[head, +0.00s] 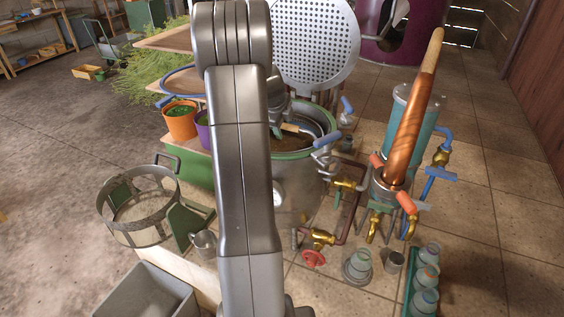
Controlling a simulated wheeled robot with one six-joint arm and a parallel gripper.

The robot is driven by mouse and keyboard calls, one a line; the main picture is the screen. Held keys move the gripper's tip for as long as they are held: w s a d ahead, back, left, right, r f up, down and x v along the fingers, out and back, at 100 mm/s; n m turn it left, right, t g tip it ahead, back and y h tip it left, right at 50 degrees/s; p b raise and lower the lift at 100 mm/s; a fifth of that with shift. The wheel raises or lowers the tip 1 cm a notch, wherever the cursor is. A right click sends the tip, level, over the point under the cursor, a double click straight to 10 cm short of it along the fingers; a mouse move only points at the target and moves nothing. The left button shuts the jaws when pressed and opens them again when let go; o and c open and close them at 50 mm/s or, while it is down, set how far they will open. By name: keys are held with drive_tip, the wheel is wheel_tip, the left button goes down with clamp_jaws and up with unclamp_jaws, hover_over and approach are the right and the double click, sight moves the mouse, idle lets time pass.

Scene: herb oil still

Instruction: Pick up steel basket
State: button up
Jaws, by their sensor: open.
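The steel basket (109,212) is a round mesh basket with a metal rim, at the left of the head view. It stands beside the pot, near a green bracket (187,224), and a squared handle (168,160) rises at its far side. My gripper (281,118) shows only partly, behind my arm and over the pot. It is open and well apart from the basket, to its right and farther back. Its fingertips are mostly hidden.
A large steel pot (301,178) with a green rim stands in the middle, its perforated disc (312,42) raised behind. A copper cone (411,125) and brass valves are at right. A grey bin (150,293) sits in front of the basket. Orange pot (180,124) stands behind.

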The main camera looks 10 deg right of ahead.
drive_tip(key=shift+f+b, duration=0.15)
drive_tip(key=shift+b, duration=0.2)
idle(0.4)
clamp_jaws()
drive_tip(key=shift+w, duration=0.1)
